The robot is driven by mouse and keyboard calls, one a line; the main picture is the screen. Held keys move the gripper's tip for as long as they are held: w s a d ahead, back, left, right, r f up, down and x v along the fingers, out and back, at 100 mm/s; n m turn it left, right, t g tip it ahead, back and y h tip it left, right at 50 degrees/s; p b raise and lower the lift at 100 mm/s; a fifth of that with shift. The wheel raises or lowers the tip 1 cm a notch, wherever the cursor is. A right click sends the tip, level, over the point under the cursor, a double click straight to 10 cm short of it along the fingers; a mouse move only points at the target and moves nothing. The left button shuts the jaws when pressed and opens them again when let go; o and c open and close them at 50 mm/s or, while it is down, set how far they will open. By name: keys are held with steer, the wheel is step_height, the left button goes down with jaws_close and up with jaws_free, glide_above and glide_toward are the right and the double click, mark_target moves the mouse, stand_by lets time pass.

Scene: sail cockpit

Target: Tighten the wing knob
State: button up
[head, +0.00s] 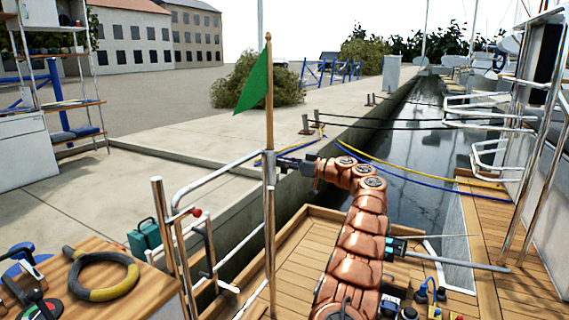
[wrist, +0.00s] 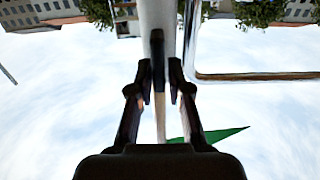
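In the wrist view a dark, narrow upright piece, which looks like the wing knob (wrist: 157,45), stands in front of a pale post (wrist: 168,12). My gripper (wrist: 160,80) is open, with one finger on each side of this piece and a thin gap showing on both sides. In the head view my gripper (head: 282,163) reaches from the right to the metal rail post (head: 270,200) below the green flag (head: 255,82). The knob cannot be made out there, as the gripper and post cover that spot.
The wooden flagstaff (head: 269,75) rises above the post. A black and yellow ring (head: 102,290) lies on a wooden top. Blue and yellow ropes (head: 400,180) run behind my arm. The deck (head: 300,250) has clear room.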

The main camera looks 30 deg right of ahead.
jaws_close()
steer(key=shift+r+p, duration=0.1)
steer(key=shift+p, duration=0.25)
steer(key=m+p, duration=0.3)
steer(key=shift+w+d+r, duration=0.1)
steer(key=shift+w+d, duration=0.05)
steer(key=shift+w+d+f+m+p, duration=0.2)
steer(key=shift+f+m+p, duration=0.2)
steer(key=shift+m+p, duration=1.8)
steer(key=shift+w+d+f+m+p, duration=0.1)
steer(key=shift+d+f+m+p, duration=0.2)
steer(key=shift+m+p, duration=1.9)
steer(key=shift+w+d+f+m+p, duration=0.15)
steer(key=shift+f+m+p, duration=0.3)
steer(key=shift+m+p, duration=1.7)
steer(key=shift+m+b, duration=0.95)
steer(key=shift+m, duration=0.1)
